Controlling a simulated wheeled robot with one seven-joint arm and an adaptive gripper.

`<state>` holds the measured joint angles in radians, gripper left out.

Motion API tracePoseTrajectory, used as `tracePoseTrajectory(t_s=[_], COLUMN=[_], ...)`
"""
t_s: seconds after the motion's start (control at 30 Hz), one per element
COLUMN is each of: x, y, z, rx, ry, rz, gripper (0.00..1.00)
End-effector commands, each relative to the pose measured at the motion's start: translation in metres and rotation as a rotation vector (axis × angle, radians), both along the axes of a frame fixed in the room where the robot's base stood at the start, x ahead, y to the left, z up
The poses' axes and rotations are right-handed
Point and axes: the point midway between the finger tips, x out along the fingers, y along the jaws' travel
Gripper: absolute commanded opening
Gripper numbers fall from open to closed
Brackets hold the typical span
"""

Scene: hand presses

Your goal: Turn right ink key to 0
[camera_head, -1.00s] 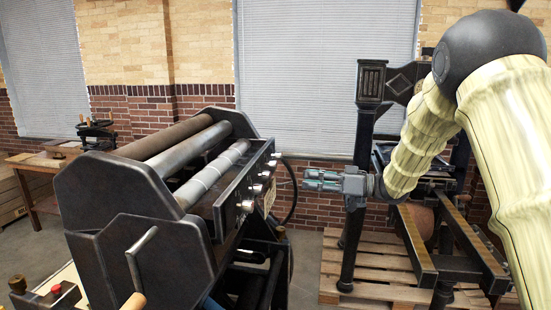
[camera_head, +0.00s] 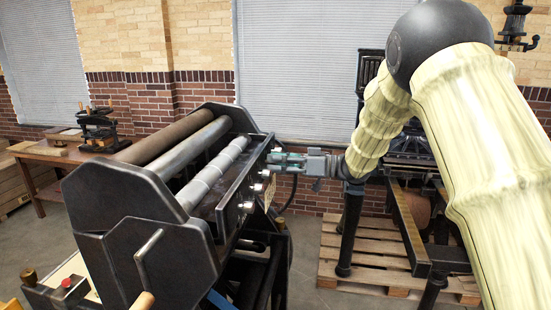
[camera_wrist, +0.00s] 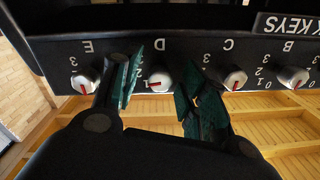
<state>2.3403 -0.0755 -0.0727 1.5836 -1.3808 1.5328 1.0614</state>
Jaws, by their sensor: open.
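The ink keys are a row of small silver knobs with red pointer marks on the press's dark side panel (camera_head: 262,178). In the wrist view the panel lettering is upside down. Key E (camera_wrist: 84,82) is at the far left, then key D (camera_wrist: 160,82), key C (camera_wrist: 235,79) and key B (camera_wrist: 293,78). My gripper (camera_wrist: 164,75) is open, its green fingers on either side of key D; I cannot tell whether they touch it. Key D's red mark lies nearly level. In the head view my gripper (camera_head: 276,162) is at the panel's far end.
The press rollers (camera_head: 185,145) lie left of the panel. Another press (camera_head: 415,150) stands on a wooden pallet (camera_head: 345,262) behind my arm. A wooden table (camera_head: 55,153) with a small black press (camera_head: 100,128) is at the far left.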

Motion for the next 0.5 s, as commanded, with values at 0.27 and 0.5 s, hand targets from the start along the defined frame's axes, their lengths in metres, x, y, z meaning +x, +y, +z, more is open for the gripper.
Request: tracePoseTrajectory(t_s=[0.27,0.5], x=[0.0011,0.0011], y=[0.0067,0.0062], z=[0.0001,0.0], rx=[0.001,0.001], ry=[0.0,0.0], rz=[0.0,0.0], gripper=[0.43,0.25])
